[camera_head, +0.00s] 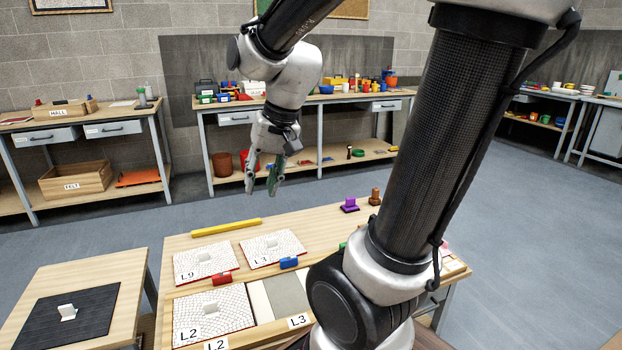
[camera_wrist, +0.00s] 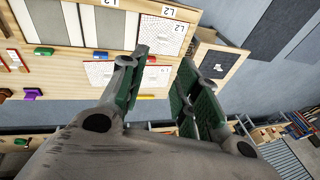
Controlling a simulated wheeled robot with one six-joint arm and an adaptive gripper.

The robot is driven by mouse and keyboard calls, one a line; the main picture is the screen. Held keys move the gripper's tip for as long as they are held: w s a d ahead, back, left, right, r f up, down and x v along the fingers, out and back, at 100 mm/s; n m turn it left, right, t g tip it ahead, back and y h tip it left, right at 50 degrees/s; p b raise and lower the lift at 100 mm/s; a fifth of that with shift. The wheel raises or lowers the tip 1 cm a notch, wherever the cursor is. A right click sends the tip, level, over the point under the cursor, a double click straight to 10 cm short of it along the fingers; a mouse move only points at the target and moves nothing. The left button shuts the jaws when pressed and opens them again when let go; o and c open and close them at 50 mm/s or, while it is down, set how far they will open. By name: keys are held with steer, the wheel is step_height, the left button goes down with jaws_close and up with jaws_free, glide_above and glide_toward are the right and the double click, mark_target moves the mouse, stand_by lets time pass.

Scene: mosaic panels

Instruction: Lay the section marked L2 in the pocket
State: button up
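The section marked L2 (camera_head: 235,303) is a white mosaic panel with an upright white knob. It lies at the left end of the tray frame, in the place with the L2 label (camera_head: 216,345), and looks flat there; whether it is fully seated I cannot tell. It also shows in the wrist view (camera_wrist: 160,38), top centre. The pocket under it is hidden by the panel. My gripper (camera_head: 261,190) is open and empty, high beyond the table's far edge, well away from the section. Its two green-padded fingers (camera_wrist: 165,85) stand apart in the wrist view.
Panels L9 (camera_head: 190,263) and L3 (camera_head: 285,242) lie behind the frame, with red (camera_head: 222,279) and blue (camera_head: 288,263) blocks near. A grey pocket (camera_head: 288,292) is bare. A dark mat (camera_head: 40,325) lies left. A yellow bar (camera_head: 226,228) lies behind.

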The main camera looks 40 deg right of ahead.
steer(key=s+d+r+n+h, duration=0.1)
steer(key=s+d+n, duration=0.1)
steer(key=s, duration=0.3)
steer(key=s+d+r+n+t+h, duration=0.1)
steer(key=s+d+n, duration=0.1)
steer(key=s, duration=0.4)
steer(key=shift+r+n, duration=0.3)
steer(key=shift+r, duration=0.1)
